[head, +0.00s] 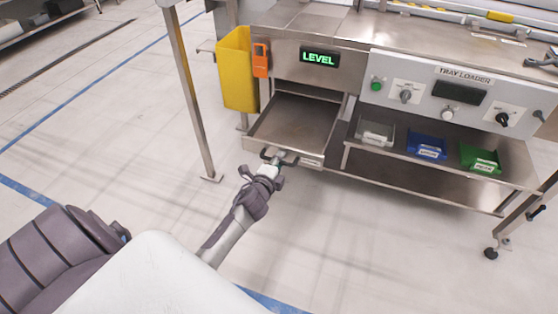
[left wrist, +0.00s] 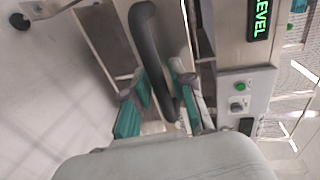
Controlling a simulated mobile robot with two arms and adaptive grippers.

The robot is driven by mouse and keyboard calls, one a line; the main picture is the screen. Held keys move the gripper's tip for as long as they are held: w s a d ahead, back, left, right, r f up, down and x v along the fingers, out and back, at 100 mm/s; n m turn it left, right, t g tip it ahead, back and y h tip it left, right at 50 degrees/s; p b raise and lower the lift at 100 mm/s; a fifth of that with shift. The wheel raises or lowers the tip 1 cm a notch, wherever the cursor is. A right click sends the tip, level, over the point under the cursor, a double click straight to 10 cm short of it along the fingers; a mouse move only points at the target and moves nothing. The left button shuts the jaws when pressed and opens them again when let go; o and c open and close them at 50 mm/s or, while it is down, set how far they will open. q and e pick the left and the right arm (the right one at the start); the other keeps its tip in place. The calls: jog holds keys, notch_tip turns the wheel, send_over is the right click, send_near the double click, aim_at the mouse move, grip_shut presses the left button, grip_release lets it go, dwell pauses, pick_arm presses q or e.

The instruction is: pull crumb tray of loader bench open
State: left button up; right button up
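The crumb tray (head: 290,125) of the loader bench is a shallow metal drawer under the LEVEL display. It stands pulled well out from the bench, and its inside looks empty. A dark bar handle (head: 278,157) is on its front; it also shows in the left wrist view (left wrist: 147,45). My left gripper (head: 277,162) is at this handle. In the left wrist view its teal-padded fingers (left wrist: 161,82) lie close on both sides of the bar, shut on it. My right gripper is not in view.
A yellow bin (head: 236,70) and an orange holder (head: 261,60) hang left of the tray. A metal post (head: 190,90) stands further left. Grey (head: 375,134), blue (head: 427,146) and green (head: 480,158) bins sit on the shelf at right. The floor before the bench is clear.

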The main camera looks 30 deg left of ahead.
pick_arm(q)
jog(key=v, duration=1.2)
dwell(0.4)
